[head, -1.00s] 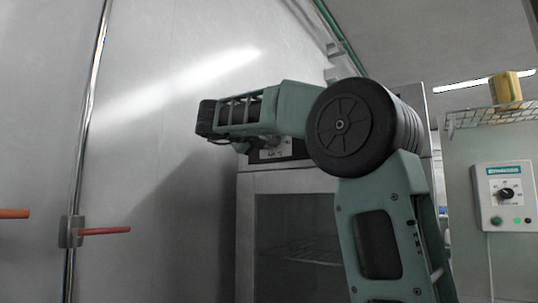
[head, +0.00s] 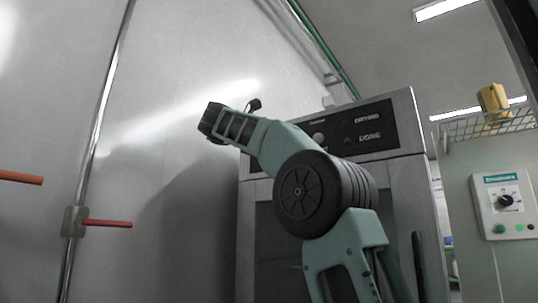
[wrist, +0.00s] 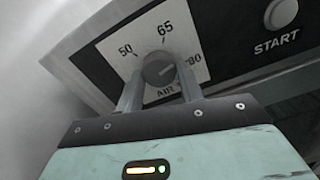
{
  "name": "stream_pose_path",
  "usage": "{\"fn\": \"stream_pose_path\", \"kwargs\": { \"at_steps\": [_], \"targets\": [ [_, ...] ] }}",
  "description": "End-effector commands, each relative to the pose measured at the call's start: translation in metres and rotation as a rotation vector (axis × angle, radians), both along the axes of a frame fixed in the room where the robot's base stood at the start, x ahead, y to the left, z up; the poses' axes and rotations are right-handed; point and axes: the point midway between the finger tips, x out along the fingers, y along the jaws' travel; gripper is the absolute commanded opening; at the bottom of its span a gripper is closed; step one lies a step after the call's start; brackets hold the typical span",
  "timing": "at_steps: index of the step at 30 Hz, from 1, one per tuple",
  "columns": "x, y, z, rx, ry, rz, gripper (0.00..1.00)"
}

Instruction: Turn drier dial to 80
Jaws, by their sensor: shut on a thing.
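The drier (head: 402,175) stands behind my arm in the head view, its black control panel (head: 376,128) partly covered by the arm. In the wrist view the round grey dial (wrist: 157,69) sits on a white plate marked 50 at left, 65 at top and 80 at right. My gripper (wrist: 158,80) has one finger on each side of the dial and is shut on it. The right finger partly covers the 80. A thin mark shows on the dial's face, but its exact setting is hard to read. The dial and fingertips are hidden in the head view.
A round START button (wrist: 281,13) is right of the dial plate. A wall control box (head: 505,203) and a wire shelf (head: 485,125) with a yellow object (head: 493,98) are at right. A red handle (head: 107,223) is on the left.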

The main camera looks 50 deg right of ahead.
Motion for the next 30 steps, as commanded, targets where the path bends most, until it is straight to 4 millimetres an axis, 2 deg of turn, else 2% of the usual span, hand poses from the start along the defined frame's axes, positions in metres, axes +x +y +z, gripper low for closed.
{"fn": "stream_pose_path", "kwargs": {
  "at_steps": [1, 15, 30],
  "targets": [
    [0.0008, -0.0002, -0.0052, 0.008, -0.044, -0.002, 0.14],
    [0.0019, -0.0002, -0.0027, 0.035, -0.399, -0.003, 0.14],
    [0.0019, -0.0001, -0.0010, 0.045, -0.517, -0.004, 0.14]
  ]
}}
